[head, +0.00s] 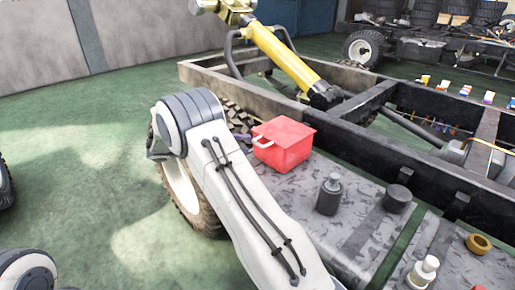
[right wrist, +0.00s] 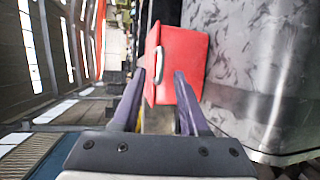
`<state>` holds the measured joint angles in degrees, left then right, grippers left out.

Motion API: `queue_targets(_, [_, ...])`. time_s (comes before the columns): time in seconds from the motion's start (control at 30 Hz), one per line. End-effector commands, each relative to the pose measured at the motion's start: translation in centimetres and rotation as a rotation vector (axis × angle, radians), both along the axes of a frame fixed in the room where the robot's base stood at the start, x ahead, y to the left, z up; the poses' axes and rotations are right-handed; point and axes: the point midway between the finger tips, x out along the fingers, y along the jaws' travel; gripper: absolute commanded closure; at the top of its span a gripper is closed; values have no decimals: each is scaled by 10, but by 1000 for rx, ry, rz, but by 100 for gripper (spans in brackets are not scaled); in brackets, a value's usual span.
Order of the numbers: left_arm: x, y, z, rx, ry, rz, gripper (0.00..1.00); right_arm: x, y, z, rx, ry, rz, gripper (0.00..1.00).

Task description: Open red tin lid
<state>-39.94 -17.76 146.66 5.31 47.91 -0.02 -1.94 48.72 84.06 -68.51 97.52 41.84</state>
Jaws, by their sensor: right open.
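A red tin (head: 285,150) stands on the grey mottled surface, its red lid (head: 285,131) lying flat on top. A pale handle (head: 262,142) is on its side facing left. In the right wrist view the tin (right wrist: 185,55) is ahead, and the handle (right wrist: 158,66) lies in line with the gap between my fingers. My right gripper (right wrist: 160,74) is open with nothing held; whether the fingers touch the tin is unclear. In the head view only a purple finger part shows beside the tin, the rest hidden behind my arm. My left gripper is out of view.
A dark bottle (head: 329,195), a dark cap (head: 397,198), a white bottle (head: 423,272) and a brass ring (head: 478,243) stand on the mottled surface (head: 350,228). The chassis frame (head: 400,160) runs behind the tin. A yellow cylinder (head: 283,57) is farther back.

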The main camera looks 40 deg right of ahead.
Motion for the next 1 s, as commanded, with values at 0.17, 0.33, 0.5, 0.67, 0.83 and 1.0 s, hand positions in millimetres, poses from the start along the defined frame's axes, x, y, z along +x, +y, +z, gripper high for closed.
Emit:
queue_targets(0.17, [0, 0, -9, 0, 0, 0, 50, -11, -30, -8, 2, 1, -2, 56])
queue_targets(0.33, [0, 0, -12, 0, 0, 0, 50, -16, -46, -10, 3, 1, 0, 56])
queue_targets(0.5, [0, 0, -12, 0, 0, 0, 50, -18, -51, -10, 3, 1, 0, 56])
queue_targets(0.67, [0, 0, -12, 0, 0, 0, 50, -17, -51, -10, 3, 1, 1, 56])
queue_targets(0.83, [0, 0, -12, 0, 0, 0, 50, -17, -51, -10, 3, 1, 1, 100])
queue_targets(1.0, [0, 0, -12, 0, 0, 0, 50, -17, -50, -10, 3, 1, 1, 100])
